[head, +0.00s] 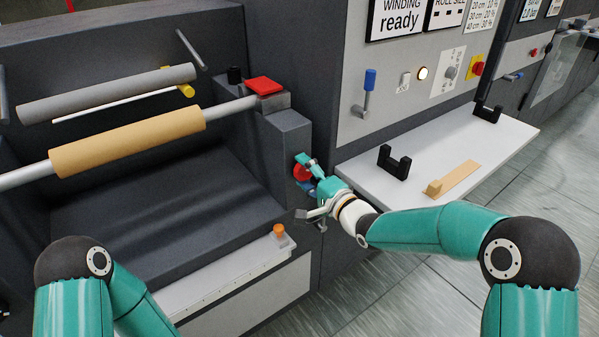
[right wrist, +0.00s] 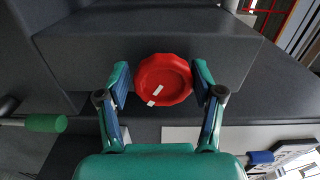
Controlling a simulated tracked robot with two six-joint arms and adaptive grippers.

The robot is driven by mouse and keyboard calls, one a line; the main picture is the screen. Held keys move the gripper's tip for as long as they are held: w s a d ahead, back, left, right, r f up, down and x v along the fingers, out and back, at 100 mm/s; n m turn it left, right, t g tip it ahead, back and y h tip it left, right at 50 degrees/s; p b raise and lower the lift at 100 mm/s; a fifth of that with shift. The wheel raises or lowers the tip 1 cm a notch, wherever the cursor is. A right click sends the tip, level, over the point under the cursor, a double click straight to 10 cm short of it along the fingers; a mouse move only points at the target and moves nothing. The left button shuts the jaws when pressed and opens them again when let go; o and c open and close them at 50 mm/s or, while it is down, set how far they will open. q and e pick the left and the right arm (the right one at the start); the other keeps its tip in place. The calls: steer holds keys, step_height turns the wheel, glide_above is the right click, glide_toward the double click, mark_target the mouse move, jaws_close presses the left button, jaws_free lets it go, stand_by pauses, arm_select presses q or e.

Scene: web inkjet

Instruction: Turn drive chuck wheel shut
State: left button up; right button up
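The drive chuck wheel is a red round knob (right wrist: 163,79) with white marks, on the dark machine face in the right wrist view. In the head view the red wheel (head: 301,172) is partly hidden behind my right gripper (head: 306,175). In the right wrist view my right gripper (right wrist: 160,84) has its fingers apart, one on each side of the wheel. A narrow gap shows at the left; at the right the finger is very close, and I cannot tell if it touches. My left arm (head: 75,275) shows at the lower left, but its gripper is out of view.
A tan roll (head: 127,142) on a shaft and a grey roller (head: 107,93) lie left of the wheel. A red block (head: 264,86) sits above it. A pale shelf (head: 440,150) with black holders (head: 394,163) juts out at the right. An orange knob (head: 279,231) stands below left.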

steer(key=shift+o, duration=1.4)
steer(key=shift+f, duration=0.2)
steer(key=shift+r, duration=0.1)
steer(key=shift+r, duration=0.1)
steer(key=shift+s+d, duration=0.1)
steer(key=shift+d, duration=0.05)
steer(key=v, duration=1.1)
steer(key=shift+s+d, duration=0.2)
steer(key=shift+s, duration=0.1)
steer(key=shift+d, duration=0.1)
